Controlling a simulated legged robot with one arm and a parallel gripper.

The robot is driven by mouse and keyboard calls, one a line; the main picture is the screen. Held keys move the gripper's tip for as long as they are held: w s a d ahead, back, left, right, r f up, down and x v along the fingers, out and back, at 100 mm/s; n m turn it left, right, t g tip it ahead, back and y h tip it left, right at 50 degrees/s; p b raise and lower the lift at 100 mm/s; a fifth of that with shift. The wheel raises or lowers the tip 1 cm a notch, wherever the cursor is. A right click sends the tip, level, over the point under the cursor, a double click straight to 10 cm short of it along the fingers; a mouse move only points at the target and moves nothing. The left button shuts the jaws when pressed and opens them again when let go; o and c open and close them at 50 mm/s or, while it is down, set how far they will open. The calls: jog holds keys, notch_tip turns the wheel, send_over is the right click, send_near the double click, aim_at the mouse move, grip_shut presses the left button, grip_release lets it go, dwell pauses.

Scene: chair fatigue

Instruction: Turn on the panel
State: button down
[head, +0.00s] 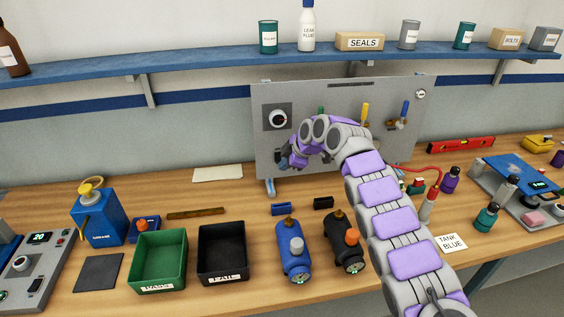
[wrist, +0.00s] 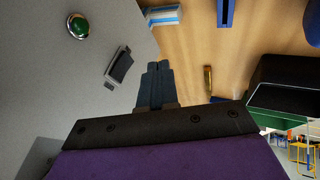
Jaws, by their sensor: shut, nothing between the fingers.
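My gripper (head: 284,161) is in front of the panel's lower left. In the wrist view, its fingers (wrist: 155,68) are shut and empty, just right of the rocker switch and apparently apart from it. My arm hides the panel's middle.
A green bin (head: 158,234) and a black bin (head: 222,226) stand on the bench at front left. A blue shelf (head: 220,62) runs above. The bench is clear around a white sheet (head: 217,173).

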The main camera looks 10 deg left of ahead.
aim_at(276, 161)
jog(key=shift+w+a+f+p, duration=0.15)
jog(key=shift+w+a+f, duration=0.1)
jog(key=shift+w, duration=0.45)
jog(key=shift+w+a+f+p, duration=0.2)
jog(key=shift+w+a, duration=0.1)
jog(key=shift+w, duration=0.4)
jog(key=shift+w+a+f+p, duration=0.15)
jog(key=shift+w+a+f, duration=0.1)
jog(key=shift+w, duration=0.45)
jog(key=shift+w+r+p, duration=0.15)
jog(key=shift+p, duration=0.3)
jog(key=shift+r+p, duration=0.7)
jog(key=shift+r, duration=0.05)
